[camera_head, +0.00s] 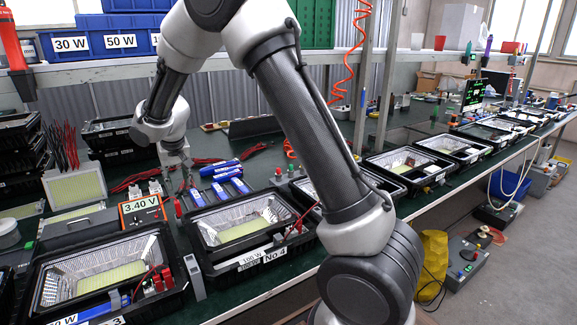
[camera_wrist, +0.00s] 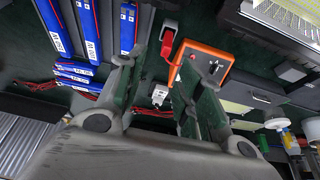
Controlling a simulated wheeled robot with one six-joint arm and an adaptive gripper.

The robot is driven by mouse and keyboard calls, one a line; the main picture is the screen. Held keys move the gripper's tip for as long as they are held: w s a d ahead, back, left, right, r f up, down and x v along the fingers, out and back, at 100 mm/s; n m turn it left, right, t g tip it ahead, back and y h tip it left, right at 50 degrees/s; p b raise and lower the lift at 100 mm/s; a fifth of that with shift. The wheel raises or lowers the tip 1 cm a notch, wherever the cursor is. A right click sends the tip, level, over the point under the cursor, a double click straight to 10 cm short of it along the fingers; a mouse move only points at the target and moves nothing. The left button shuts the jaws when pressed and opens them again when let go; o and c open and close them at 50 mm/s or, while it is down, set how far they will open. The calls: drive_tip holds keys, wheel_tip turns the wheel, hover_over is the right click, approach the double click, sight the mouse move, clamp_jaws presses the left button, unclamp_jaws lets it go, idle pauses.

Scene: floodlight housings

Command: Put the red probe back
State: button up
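A red probe (camera_head: 178,208) stands on the green bench just right of the orange meter (camera_head: 143,211), whose display reads 3.40 V. In the wrist view the red probe (camera_wrist: 167,45) shows beside a small grey piece (camera_wrist: 170,25), beyond my fingertips; I cannot tell whether they touch. The orange meter (camera_wrist: 208,60) is right of it there. My gripper (camera_head: 180,186) points down over the bench behind the probe and meter. In the wrist view my gripper (camera_wrist: 160,78) has its two fingers apart, with nothing visibly held between them.
Blue boxed bars (camera_head: 222,172) lie right of my gripper, with red leads (camera_head: 130,181) behind. Open floodlight housings (camera_head: 245,228) line the bench front; another (camera_head: 100,275) stands at front left. A shelf with blue bins (camera_head: 115,42) runs above.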

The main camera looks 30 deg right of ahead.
drive_tip(key=s+d+r, duration=1.5)
drive_tip(key=s+d, duration=0.2)
drive_tip(key=s, duration=0.2)
drive_tip(key=s+d, duration=0.2)
drive_tip(key=s, duration=0.9)
drive_tip(key=s+d, duration=0.3)
drive_tip(key=s, duration=0.8)
drive_tip(key=shift+s+d, duration=0.15)
drive_tip(key=shift+d, duration=0.1)
